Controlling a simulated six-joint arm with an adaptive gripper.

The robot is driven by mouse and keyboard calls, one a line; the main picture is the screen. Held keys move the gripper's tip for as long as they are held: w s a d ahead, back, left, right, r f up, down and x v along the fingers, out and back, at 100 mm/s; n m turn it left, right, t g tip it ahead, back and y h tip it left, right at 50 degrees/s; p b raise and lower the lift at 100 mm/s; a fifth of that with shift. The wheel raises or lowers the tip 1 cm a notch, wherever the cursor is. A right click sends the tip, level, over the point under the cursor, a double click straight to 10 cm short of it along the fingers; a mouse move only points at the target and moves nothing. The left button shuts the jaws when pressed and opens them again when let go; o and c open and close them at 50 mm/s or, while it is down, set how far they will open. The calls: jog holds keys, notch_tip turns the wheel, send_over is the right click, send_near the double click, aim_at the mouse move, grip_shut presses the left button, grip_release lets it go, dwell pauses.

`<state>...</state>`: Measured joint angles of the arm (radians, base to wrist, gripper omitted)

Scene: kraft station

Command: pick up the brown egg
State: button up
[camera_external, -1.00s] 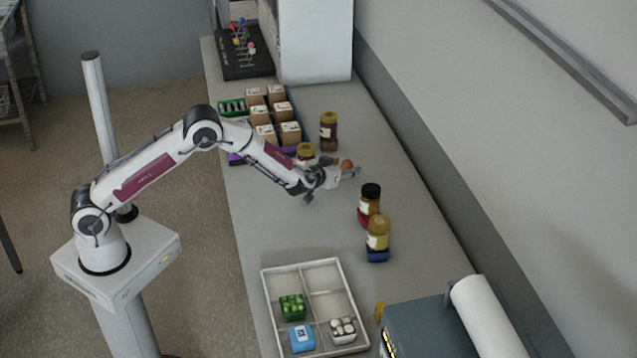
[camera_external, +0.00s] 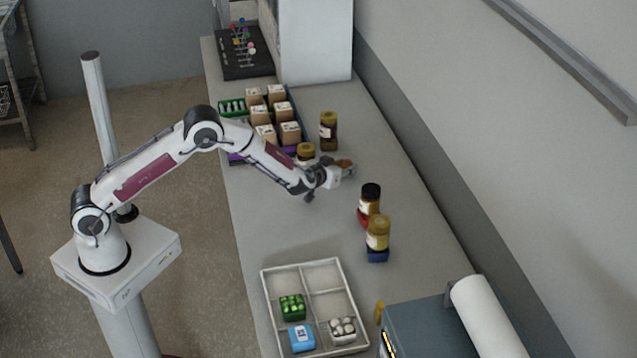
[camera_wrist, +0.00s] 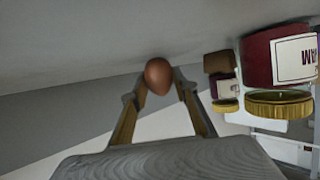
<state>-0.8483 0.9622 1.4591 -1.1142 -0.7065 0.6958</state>
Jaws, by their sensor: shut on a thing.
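The brown egg (camera_wrist: 158,76) sits between the two fingertips of my gripper (camera_wrist: 160,92) in the wrist view, and the fingers are shut on it. In the external view the egg (camera_external: 346,163) shows as a small brown spot at the end of my gripper (camera_external: 342,168). The gripper is over the table beside the jars, past the end of the arm. In the external view the fingers partly hide the egg. I cannot tell from the pictures how far it is above the table.
A jar (camera_external: 306,152) stands just behind the gripper, with another (camera_external: 328,131) farther back. Two more jars (camera_external: 369,205) (camera_external: 377,239) stand to the right and nearer. A divided tray (camera_external: 264,290) lies at the front. Small boxes (camera_external: 283,112) stand at the back left.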

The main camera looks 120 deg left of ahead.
aim_at(345, 165)
jog(key=shift+r, duration=0.1)
jog(key=shift+r, duration=4.95)
